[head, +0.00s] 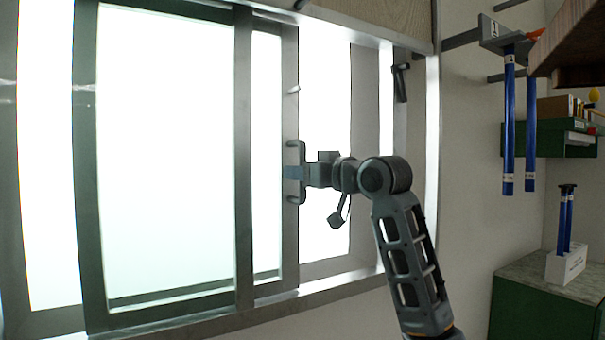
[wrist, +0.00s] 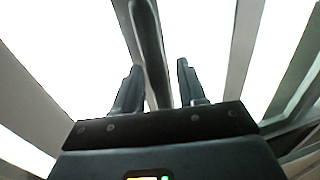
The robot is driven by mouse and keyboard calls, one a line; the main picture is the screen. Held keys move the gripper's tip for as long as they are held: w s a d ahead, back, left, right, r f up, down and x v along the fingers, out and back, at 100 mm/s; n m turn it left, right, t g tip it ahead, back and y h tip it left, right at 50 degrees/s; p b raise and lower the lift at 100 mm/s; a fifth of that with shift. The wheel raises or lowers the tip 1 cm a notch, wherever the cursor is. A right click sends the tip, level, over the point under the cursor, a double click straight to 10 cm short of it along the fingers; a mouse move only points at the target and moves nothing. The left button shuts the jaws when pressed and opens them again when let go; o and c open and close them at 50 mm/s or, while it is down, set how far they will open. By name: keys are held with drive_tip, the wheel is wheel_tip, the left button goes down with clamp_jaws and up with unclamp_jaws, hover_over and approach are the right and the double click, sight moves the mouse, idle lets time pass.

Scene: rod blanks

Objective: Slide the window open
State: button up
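The window (head: 170,150) has grey-framed panes, bright white behind. An upright bar handle (head: 302,152) stands on the right frame post (head: 289,90) of a sliding pane. My gripper (head: 294,172) is at the handle's middle height, reaching in from the right. In the wrist view, the dark handle bar (wrist: 148,40) runs down between the two fingers of my gripper (wrist: 160,66). The fingers are apart. The bar lies close to the left finger, with a gap to the right finger; whether it touches the left one I cannot tell.
A dark latch-like piece (head: 400,82) sits on the right window frame. Blue rods (head: 508,130) hang from a wall rack at right. A green cabinet (head: 535,305) carries a white holder (head: 565,263) with rods. A wooden piece (head: 570,45) juts in at top right.

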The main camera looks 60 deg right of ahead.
drive_tip(key=shift+s, duration=0.1)
drive_tip(key=b+v, duration=0.1)
drive_tip(key=v, duration=0.6)
drive_tip(key=shift+s+a+b, duration=0.15)
drive_tip(key=shift+s+b, duration=0.15)
idle(0.3)
